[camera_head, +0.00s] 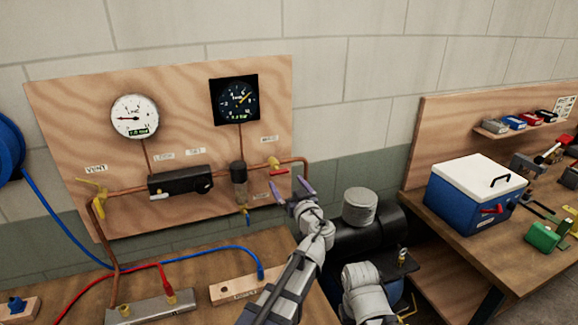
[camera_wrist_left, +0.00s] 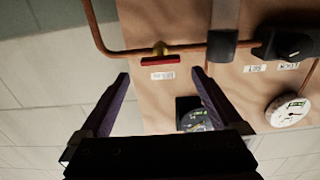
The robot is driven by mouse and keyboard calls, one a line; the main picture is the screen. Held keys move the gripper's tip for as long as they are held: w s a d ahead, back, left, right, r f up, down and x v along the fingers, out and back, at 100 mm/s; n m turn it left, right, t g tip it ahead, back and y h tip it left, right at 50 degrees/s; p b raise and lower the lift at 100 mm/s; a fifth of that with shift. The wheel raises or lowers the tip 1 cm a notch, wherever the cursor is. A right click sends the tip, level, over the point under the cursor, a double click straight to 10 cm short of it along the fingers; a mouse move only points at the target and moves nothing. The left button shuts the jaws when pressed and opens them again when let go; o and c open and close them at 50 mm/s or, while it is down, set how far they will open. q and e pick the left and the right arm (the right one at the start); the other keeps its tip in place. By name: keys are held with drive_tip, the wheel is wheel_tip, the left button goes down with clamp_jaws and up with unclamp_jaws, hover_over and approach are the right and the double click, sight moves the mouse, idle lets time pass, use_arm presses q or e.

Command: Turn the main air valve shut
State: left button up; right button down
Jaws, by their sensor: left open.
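The main air valve (camera_head: 275,163) is a small brass valve on the copper pipe at the right of the plywood panel, with a red handle. A small label sits above it. In the left wrist view the valve (camera_wrist_left: 160,49) is upside down, and its red handle (camera_wrist_left: 160,60) lies parallel to the pipe. My left gripper (camera_head: 289,186) is open and empty, just below and in front of the valve. In the left wrist view its fingers (camera_wrist_left: 160,76) stand either side of the handle's line, apart from it. My right gripper is not in view.
The panel (camera_head: 180,80) carries a white gauge (camera_head: 134,117), a black gauge (camera_head: 236,100), a black regulator (camera_head: 180,181) and a yellow vent valve (camera_head: 93,190). Blue and red hoses cross the bench (camera_head: 215,260). A blue cooler (camera_head: 475,193) stands on the right bench.

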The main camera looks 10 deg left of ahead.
sight(280, 173)
use_arm(q)
drive_tip(key=shift+x, duration=3.9)
drive_tip(key=shift+c, duration=0.2)
drive_tip(key=c, duration=1.2)
